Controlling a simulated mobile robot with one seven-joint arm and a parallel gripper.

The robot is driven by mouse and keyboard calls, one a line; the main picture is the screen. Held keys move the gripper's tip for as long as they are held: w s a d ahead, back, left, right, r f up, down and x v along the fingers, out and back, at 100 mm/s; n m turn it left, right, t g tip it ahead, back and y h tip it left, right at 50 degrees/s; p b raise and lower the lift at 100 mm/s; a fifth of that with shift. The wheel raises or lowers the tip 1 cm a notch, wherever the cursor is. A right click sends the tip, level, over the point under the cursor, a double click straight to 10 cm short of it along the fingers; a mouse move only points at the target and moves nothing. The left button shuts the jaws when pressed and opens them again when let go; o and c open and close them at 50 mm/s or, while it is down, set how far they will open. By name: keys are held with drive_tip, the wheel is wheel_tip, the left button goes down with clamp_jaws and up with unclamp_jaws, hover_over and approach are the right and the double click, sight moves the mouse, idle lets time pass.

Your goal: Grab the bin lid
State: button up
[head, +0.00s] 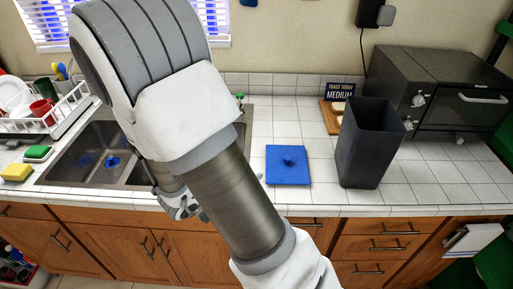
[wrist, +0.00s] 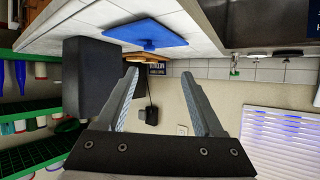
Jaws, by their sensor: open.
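The bin lid is a flat blue square with a small knob on top. It lies on the white tiled counter in the head view (head: 288,166), left of the dark grey bin (head: 368,145), which stands upright with its top open. The wrist view also shows the lid (wrist: 147,33) near its top edge and the bin (wrist: 90,75) at left. My gripper (wrist: 158,78) is open, with nothing between its fingers, and apart from the lid. In the head view my gripper (head: 183,210) is partly hidden by my arm, near the sink's front edge.
A toaster oven (head: 440,85) stands at the back right. A cutting board (head: 331,118) with bread and a small sign (head: 340,92) are behind the bin. The sink (head: 95,150) and a dish rack (head: 45,115) are at left. Counter around the lid is clear.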

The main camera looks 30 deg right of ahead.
drive_tip(key=h, duration=0.1)
drive_tip(key=b, duration=0.1)
approach(286, 158)
drive_tip(key=w+d, duration=0.1)
drive_tip(key=d+f, duration=0.1)
drive_tip(key=shift+w+d+f+g, duration=0.1)
drive_tip(key=shift+w+d+g, duration=0.2)
drive_tip(key=shift+w+d, duration=0.05)
drive_tip(key=x, duration=0.5)
drive_tip(key=shift+s+d, duration=0.1)
drive_tip(key=shift+d, duration=0.05)
clamp_jaws()
